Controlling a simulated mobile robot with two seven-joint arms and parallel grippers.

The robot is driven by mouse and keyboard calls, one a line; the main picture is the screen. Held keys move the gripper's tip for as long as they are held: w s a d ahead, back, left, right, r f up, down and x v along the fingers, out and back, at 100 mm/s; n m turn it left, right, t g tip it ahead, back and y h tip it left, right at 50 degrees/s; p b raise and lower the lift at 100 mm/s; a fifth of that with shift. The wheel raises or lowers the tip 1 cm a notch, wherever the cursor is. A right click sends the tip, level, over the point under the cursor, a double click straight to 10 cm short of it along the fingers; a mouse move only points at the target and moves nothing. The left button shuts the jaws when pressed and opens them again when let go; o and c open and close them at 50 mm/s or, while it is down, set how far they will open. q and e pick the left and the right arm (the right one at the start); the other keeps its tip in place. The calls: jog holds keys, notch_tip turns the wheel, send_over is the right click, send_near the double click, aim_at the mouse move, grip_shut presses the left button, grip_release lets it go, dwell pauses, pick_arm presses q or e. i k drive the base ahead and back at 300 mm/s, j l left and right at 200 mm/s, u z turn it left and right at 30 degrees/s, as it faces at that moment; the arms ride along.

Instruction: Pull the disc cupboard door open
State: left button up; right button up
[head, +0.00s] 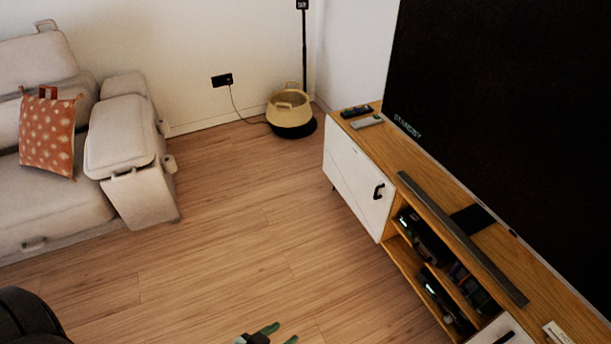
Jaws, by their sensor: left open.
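A white cupboard door (358,184) with a black handle (379,191) closes the far end of the wooden TV cabinet (437,213). It looks shut. A second white door (502,331) shows only in part at the bottom edge, with a dark handle on it. I cannot tell from the picture which one is the disc cupboard. My left gripper (279,334) is at the bottom edge of the head view, partly cut off. Its green-tipped fingers are apart and empty, over the floor, well away from the far door. My right gripper is not in view.
Open shelves with black devices (441,297) lie between the doors. A soundbar (462,238), remotes (366,122) and a large TV (500,110) are on top. A basket (288,108) and a sofa (125,150) stand beyond the clear wooden floor (230,235).

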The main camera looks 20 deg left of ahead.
aim_at(369, 192)
jog(key=u, duration=0.4)
jog(key=i+l+u, duration=0.2)
jog(key=i, duration=0.4)
jog(key=i+l+u, duration=0.15)
jog(key=i+l, duration=0.25)
jog(key=i, duration=0.15)
jog(key=i+l+u, duration=0.2)
jog(key=i+l, duration=0.25)
jog(key=i, duration=0.1)
